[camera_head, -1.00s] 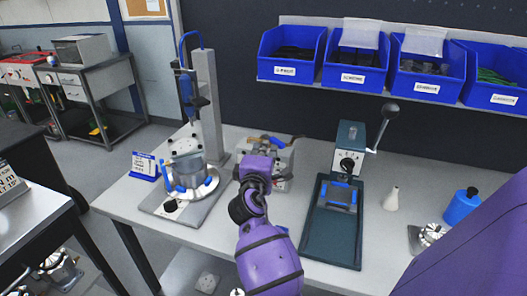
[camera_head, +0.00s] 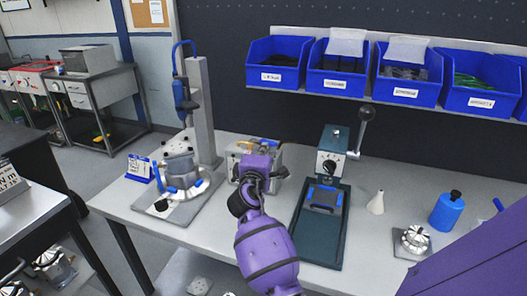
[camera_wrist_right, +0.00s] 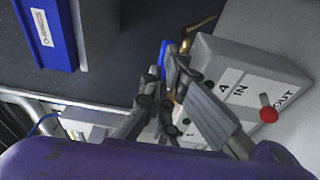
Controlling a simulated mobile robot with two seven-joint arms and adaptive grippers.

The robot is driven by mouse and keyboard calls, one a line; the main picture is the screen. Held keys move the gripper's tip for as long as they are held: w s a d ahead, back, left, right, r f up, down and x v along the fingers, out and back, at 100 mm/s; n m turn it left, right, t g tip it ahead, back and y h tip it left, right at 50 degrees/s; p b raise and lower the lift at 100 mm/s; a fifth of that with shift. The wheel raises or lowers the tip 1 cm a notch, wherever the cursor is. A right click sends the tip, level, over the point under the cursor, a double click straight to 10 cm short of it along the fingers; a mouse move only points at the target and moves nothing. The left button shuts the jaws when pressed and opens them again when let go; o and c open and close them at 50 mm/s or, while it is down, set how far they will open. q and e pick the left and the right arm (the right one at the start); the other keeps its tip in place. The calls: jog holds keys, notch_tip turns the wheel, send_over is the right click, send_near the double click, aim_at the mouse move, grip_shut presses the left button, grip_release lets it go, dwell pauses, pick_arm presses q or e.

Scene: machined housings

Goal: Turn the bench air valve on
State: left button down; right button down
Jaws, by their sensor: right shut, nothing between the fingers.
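A grey box (camera_head: 273,157) stands at the back of the bench, left of centre, with brass-coloured fittings on top. A brass-coloured piece (camera_wrist_right: 186,46) and a small blue piece (camera_wrist_right: 163,55) show by the fingertips. I cannot tell which part is the air valve's handle. My right gripper (camera_wrist_right: 165,75) is shut and empty beside the box; whether it touches is unclear. In the head view my purple wrist hides its fingers. My left gripper is out of view.
Left on the bench (camera_head: 125,203) stands a fixture with a grey housing (camera_head: 180,168) and a tall column (camera_head: 203,110). Right of the box is a green press (camera_head: 331,146) with its lever raised. A white bottle (camera_head: 376,203) and a blue bottle (camera_head: 447,210) stand further right. Blue bins (camera_head: 342,85) hang behind.

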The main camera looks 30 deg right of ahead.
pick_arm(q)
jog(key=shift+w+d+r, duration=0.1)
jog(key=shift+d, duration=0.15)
pick_arm(e)
jog(key=shift+d, duration=0.2)
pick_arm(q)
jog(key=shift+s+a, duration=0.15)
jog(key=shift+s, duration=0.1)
pick_arm(e)
jog(key=shift+s+d, duration=0.1)
dwell(0.9)
dwell(1.1)
